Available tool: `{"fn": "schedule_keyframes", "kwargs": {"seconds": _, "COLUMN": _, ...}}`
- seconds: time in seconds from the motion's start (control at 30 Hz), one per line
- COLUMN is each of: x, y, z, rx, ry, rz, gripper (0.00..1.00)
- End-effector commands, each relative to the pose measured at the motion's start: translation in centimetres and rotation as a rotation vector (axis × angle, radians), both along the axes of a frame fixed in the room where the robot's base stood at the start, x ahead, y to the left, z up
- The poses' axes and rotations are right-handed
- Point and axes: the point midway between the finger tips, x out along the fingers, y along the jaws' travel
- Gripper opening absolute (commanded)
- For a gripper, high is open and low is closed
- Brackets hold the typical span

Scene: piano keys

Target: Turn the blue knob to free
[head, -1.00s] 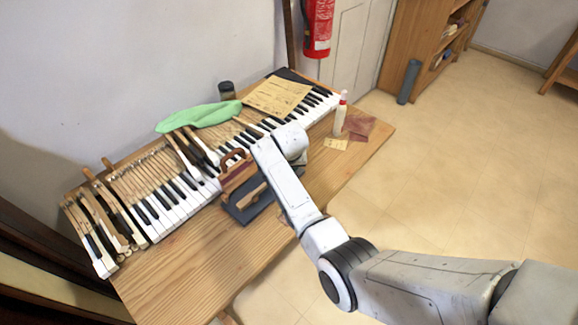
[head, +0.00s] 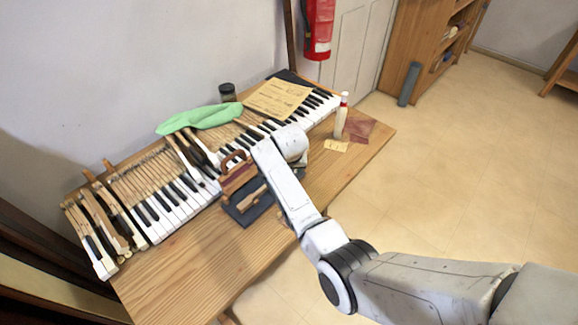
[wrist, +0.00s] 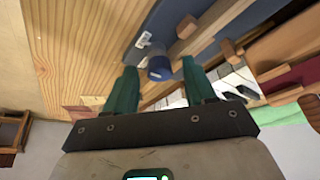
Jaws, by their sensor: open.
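The blue knob (wrist: 160,68) shows in the wrist view as a short dark-blue cylinder at the edge of a blue-grey fixture (wrist: 165,20). A small white mark (wrist: 143,40) lies beside it on the fixture. My gripper (wrist: 160,74) has two green fingers, which stand apart on either side of the knob in the picture. I cannot tell whether either finger touches it. In the head view the fixture (head: 246,217) sits at the front of the keyboard. The knob and my fingers are hidden behind my arm there.
The piano keyboard (head: 160,217) lies along the wooden table (head: 190,270). A wooden block with a handle (head: 238,176) stands behind the fixture. A green cloth (head: 200,117), paper sheet (head: 277,98), jar (head: 227,92) and white bottle (head: 341,118) are nearby. The front-left tabletop is clear.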

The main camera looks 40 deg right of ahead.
Motion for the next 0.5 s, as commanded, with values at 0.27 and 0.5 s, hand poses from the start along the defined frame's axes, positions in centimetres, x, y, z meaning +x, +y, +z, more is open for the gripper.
{"fn": "schedule_keyframes", "kwargs": {"seconds": 0.27, "x": -0.6, "y": 0.6, "z": 2.3, "rx": -0.001, "ry": -0.003, "rz": 0.0, "gripper": 0.55}}
{"fn": "schedule_keyframes", "kwargs": {"seconds": 0.5, "x": -1.8, "y": 1.8, "z": 6.3, "rx": -0.001, "ry": -0.004, "rz": 0.001, "gripper": 0.55}}
